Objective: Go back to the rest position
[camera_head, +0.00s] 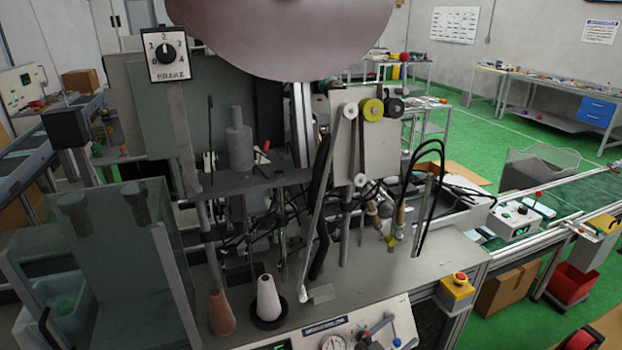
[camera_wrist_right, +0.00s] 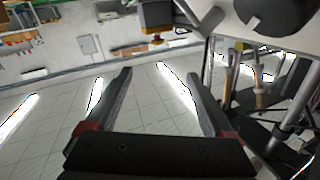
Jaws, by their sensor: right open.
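My right gripper (camera_wrist_right: 145,70) fills the lower middle of the right wrist view. Its two dark fingers, with red at their bases, stand wide apart. Nothing is between them; grey tiles and bright light strips show through the gap. In the head view I cannot make out its fingers clearly. My left gripper is not in view. The machine stands in the middle of the head view, with its brake dial (camera_head: 165,53) at the upper left and two yarn cones, one white (camera_head: 268,298) and one brown (camera_head: 221,312), at the front.
A yellow box with a red button (camera_head: 457,290) stands at the front right corner of the machine table (camera_head: 440,262). Wooden-handled parts (camera_wrist_right: 260,92) and dark cables are right of my fingers in the wrist view. A red bin (camera_head: 572,284) and cardboard box (camera_head: 508,288) stand on the right.

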